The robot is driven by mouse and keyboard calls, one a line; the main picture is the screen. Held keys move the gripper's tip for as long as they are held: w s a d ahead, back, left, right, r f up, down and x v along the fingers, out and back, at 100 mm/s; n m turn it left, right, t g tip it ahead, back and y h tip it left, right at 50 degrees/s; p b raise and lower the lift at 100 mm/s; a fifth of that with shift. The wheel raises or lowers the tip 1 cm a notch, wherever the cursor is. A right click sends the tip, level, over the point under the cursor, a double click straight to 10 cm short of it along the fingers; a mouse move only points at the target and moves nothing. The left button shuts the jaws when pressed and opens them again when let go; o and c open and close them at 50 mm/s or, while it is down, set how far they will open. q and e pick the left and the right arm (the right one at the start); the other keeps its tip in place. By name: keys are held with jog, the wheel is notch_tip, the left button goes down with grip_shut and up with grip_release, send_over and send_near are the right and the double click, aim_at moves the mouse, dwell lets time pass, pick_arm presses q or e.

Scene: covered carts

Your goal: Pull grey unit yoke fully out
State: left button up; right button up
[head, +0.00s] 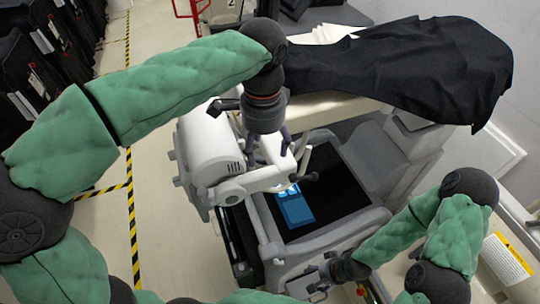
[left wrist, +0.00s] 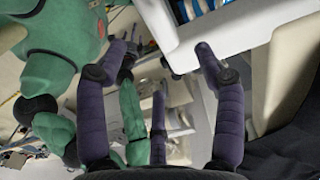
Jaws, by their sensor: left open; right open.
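The grey unit (head: 375,150) stands in the centre of the head view, with a dark flat top and grey rims. A white jointed part with a rounded housing (head: 205,150) sits at its left; I cannot tell for sure which piece is the yoke. My left gripper (head: 290,150) points down over the white part, fingers apart and empty. In the left wrist view, its purple fingers (left wrist: 160,50) spread beside a white panel (left wrist: 230,35); contact is unclear. My right gripper (head: 316,281) is low at the unit's front edge, its fingers small and partly hidden.
A black cloth (head: 420,70) covers a cart at the back right. A blue flat item (head: 295,208) lies on the unit's dark top. Black cases (head: 40,60) line the left wall. Open floor with yellow-black tape (head: 131,210) lies left of the unit.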

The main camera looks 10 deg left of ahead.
aim_at(263, 174)
pick_arm(q)
jog(key=shift+f, duration=0.1)
jog(key=f, duration=0.1)
jog(key=s+f, duration=0.1)
jog(key=f, duration=0.1)
jog(key=shift+s+f, duration=0.1)
jog(key=shift+f, duration=0.05)
jog(key=f, duration=0.3)
jog(key=f+p, duration=0.1)
jog(key=f, duration=0.2)
jog(key=shift+w+f, duration=0.2)
jog(key=shift+f, duration=0.25)
jog(key=shift+w, duration=0.1)
jog(key=c, duration=1.4)
jog(key=shift+a, duration=0.1)
